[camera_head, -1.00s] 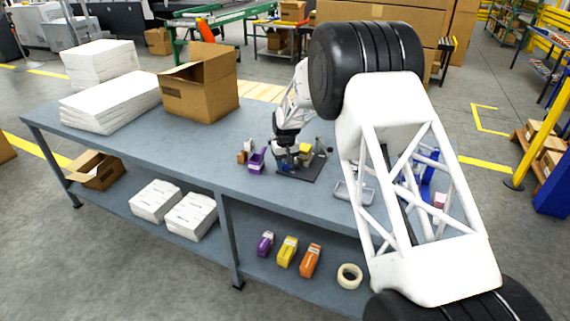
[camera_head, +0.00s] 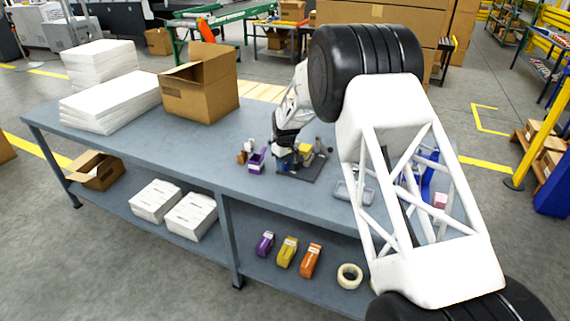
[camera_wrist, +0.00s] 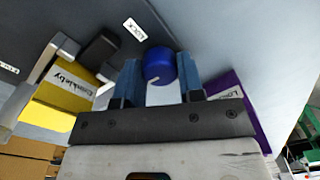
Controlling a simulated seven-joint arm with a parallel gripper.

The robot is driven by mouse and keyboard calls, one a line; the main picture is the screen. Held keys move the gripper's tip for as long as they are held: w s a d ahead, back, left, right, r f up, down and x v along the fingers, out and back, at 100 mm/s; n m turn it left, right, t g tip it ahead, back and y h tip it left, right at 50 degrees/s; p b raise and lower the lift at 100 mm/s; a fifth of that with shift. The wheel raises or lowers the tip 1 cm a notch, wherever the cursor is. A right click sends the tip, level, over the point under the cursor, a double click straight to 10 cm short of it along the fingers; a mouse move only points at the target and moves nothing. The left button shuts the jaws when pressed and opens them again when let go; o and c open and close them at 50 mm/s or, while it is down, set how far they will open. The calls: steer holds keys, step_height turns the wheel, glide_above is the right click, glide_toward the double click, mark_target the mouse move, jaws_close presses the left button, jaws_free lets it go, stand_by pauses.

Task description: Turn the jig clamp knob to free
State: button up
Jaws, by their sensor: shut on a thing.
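The blue clamp knob (camera_wrist: 158,64) sits between the two blue fingers of my gripper (camera_wrist: 160,82) in the wrist view. My gripper is shut on it, one finger on each side. A pale mark shows on the knob's near side. A "LOCK" label (camera_wrist: 134,28) is on the grey plate just beyond the knob. Another small label (camera_wrist: 9,67) lies at the far left, too cut off to read surely.
A yellow box (camera_wrist: 60,88) and a dark block (camera_wrist: 99,47) stand left of my gripper in the wrist view. A purple box (camera_wrist: 238,100) is close on the right. On the table (camera_head: 215,150) an open carton (camera_head: 200,95) and paper stacks (camera_head: 110,95) stand left.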

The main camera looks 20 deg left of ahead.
mark_target(286, 164)
steer(key=o, duration=0.9)
steer(key=shift+r, duration=0.15)
steer(key=shift+w+r, duration=0.1)
steer(key=shift+r, duration=3.65)
steer(key=shift+d+r, duration=0.1)
steer(key=shift+d, duration=0.05)
